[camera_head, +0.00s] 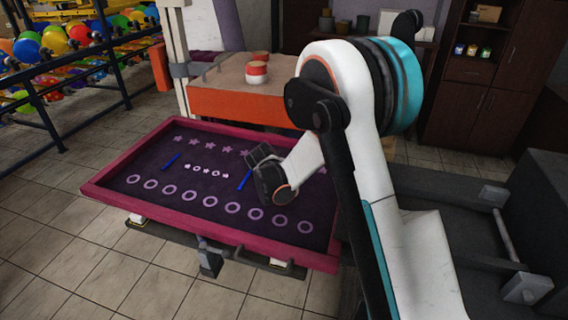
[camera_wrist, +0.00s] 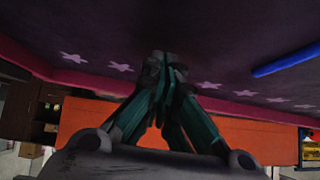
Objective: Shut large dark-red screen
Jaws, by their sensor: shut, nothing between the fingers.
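The large dark-red screen (camera_head: 135,207) lies roughly level in the head view. It has a magenta-red frame around a dark purple sheet with rows of pale stars and rings. My gripper (camera_head: 258,155) is over the right half of the sheet, its fingers together and empty. In the wrist view my gripper (camera_wrist: 163,62) points at the dark sheet, and the screen's frame (camera_wrist: 80,80) crosses behind the fingers. I cannot tell whether the fingertips touch the sheet. My arm hides the right end of the screen.
An orange block (camera_head: 235,103) with red-and-white tubs (camera_head: 256,72) stands behind the screen. A rack of colored balloons (camera_head: 60,60) is at the left. A dark cabinet (camera_head: 485,95) stands at the back right. Tiled floor (camera_head: 60,260) is clear at the front left.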

